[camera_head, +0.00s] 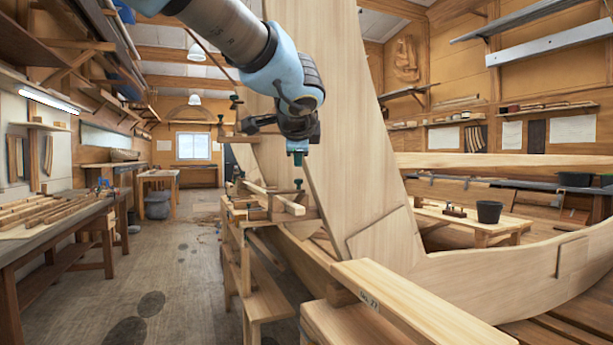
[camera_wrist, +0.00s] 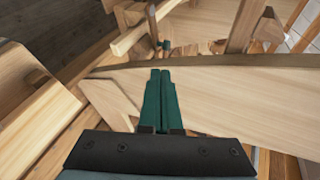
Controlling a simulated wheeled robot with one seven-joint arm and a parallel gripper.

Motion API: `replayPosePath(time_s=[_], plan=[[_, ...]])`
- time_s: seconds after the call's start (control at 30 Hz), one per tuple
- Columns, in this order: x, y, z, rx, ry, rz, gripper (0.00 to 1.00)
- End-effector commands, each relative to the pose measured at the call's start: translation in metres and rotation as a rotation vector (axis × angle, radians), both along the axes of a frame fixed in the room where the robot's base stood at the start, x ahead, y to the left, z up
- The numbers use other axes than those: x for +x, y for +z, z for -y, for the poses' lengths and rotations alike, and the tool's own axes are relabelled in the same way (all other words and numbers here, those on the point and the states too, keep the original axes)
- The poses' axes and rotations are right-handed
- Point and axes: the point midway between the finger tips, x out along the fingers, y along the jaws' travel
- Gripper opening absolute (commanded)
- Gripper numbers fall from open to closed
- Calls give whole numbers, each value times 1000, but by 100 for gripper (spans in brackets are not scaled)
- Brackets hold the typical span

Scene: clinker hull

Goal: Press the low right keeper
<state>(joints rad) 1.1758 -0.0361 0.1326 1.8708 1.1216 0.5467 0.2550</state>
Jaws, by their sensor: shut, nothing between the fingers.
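My gripper (camera_head: 297,157) hangs from the arm in front of the tall pale plank, fingers pointing down. In the wrist view its green fingers (camera_wrist: 160,98) are pressed together and empty. A small green-topped fitting (camera_head: 298,184) stands on the wooden staging just below the fingertips, with a gap between. It is the lowest and furthest right of the green-topped pieces, but I cannot tell for sure that it is the low right keeper. A small green piece (camera_wrist: 166,45) shows beyond the fingertips in the wrist view. Other green-topped pieces (camera_head: 235,100) sit higher to the left.
The tall plank (camera_head: 345,130) rises close behind my gripper. A pale beam (camera_head: 410,300) lies in the right foreground. A workbench (camera_head: 50,235) lines the left, with clear floor (camera_head: 170,270) between. A dark bucket (camera_head: 489,211) stands on a table at the right.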

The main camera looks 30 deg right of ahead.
Motion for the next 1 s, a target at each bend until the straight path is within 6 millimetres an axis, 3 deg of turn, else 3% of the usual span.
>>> replayPosePath(time_s=[0.47, 0.63, 1.0], plan=[[6, -2, 2, 0, -1, 0, 0], [24, -12, 12, 3, -1, -1, 0], [84, -46, 44, 4, 0, 0, 0]])
